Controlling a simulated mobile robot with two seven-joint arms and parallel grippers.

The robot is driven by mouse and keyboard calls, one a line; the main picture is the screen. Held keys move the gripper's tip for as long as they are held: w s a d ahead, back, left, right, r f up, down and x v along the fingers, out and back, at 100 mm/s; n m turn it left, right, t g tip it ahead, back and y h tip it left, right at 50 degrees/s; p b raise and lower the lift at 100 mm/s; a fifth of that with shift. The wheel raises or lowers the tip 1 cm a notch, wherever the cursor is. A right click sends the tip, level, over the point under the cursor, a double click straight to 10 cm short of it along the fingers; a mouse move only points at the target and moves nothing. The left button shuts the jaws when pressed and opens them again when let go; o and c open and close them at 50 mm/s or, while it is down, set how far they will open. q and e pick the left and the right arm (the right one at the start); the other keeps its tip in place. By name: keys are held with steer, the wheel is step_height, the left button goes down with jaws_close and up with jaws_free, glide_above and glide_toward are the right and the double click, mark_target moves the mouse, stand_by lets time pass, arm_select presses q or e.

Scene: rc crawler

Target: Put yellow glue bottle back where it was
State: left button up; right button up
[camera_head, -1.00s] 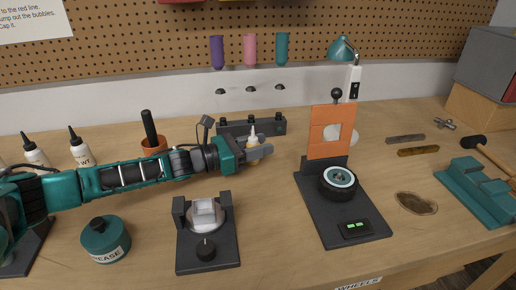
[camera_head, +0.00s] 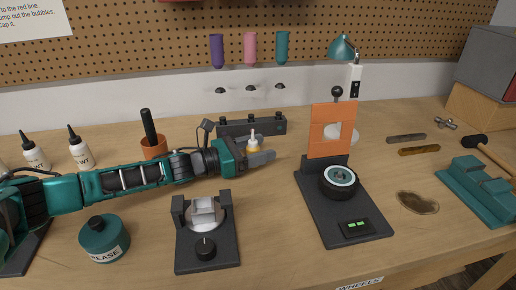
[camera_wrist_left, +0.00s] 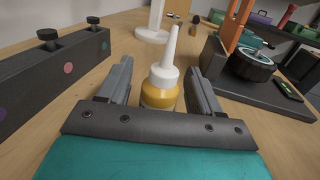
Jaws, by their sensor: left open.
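The yellow glue bottle (camera_wrist_left: 161,88) has a white cap and a tapered white nozzle. In the left wrist view it stands upright between the two fingers of my left gripper (camera_wrist_left: 162,82), with a gap visible on the right side. In the head view the bottle (camera_head: 252,144) shows behind my left gripper (camera_head: 262,157), its lower part hidden by the fingers. The left gripper is open around the bottle, low over the bench. My right gripper is not in view.
A dark block with knobs (camera_head: 229,129) stands just behind the bottle. The orange press stand (camera_head: 326,210) with a wheel is to the right. A small clamp fixture (camera_head: 208,249), a grease pot (camera_head: 104,240) and white bottles (camera_head: 80,150) stand near my left arm.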

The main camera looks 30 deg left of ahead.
arm_select(q)
steer(key=shift+r+p, duration=0.55)
steer(key=v, duration=0.5)
steer(key=b+v, duration=0.1)
steer(key=v, duration=0.5)
steer(key=shift+f, duration=0.25)
steer(key=shift+s+a, duration=0.3)
steer(key=shift+s, duration=0.15)
steer(key=shift+r, duration=0.1)
